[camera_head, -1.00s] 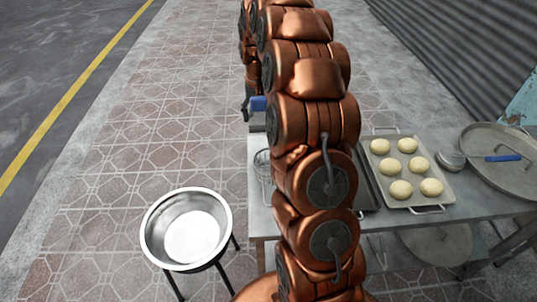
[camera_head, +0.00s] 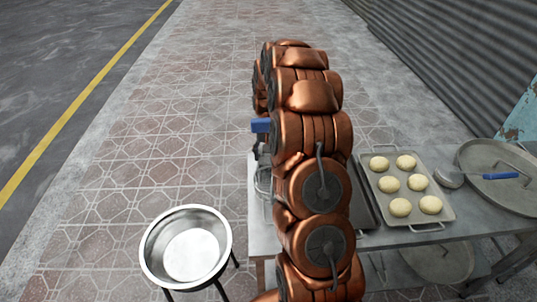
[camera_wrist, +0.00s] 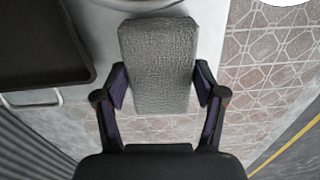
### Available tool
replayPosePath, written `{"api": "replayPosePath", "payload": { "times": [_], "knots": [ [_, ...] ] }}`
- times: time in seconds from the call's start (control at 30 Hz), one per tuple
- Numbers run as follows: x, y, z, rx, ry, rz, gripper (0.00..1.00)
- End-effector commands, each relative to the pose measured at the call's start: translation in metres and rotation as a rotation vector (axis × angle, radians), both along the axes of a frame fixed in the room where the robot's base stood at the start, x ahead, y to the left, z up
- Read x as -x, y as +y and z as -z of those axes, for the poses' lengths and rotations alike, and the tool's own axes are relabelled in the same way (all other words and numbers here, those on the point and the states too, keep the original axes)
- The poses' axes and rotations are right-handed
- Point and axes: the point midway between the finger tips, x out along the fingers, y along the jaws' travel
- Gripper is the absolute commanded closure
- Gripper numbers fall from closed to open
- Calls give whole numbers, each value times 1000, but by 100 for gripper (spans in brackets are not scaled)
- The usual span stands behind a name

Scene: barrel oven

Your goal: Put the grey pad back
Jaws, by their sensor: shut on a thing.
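The grey pad (camera_wrist: 158,50) is a textured, rounded block, seen in the wrist view. My gripper (camera_wrist: 160,88) is shut on it, with one finger on each long side. The pad's far end overlaps the table's edge area in that picture; I cannot tell how high it is above the table.
The metal table (camera_head: 470,212) holds a tray of several dough balls (camera_head: 447,212), a dark tray (camera_head: 366,205) beside it, a blue-handled ladle (camera_head: 450,178) and a round lid (camera_head: 490,160). A steel bowl (camera_head: 160,235) stands left on legs.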

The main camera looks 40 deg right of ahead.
Motion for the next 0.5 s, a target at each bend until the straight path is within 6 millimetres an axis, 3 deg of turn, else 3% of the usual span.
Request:
{"api": "replayPosePath", "payload": {
  "times": [0.1, 0.47, 0.5],
  "knots": [
    [1, 0, 10, -1, 3, 0, 63],
    [0, 0, 14, 1, -1, 0, 63],
    [0, 0, 12, 1, -1, 0, 26]
  ]
}}
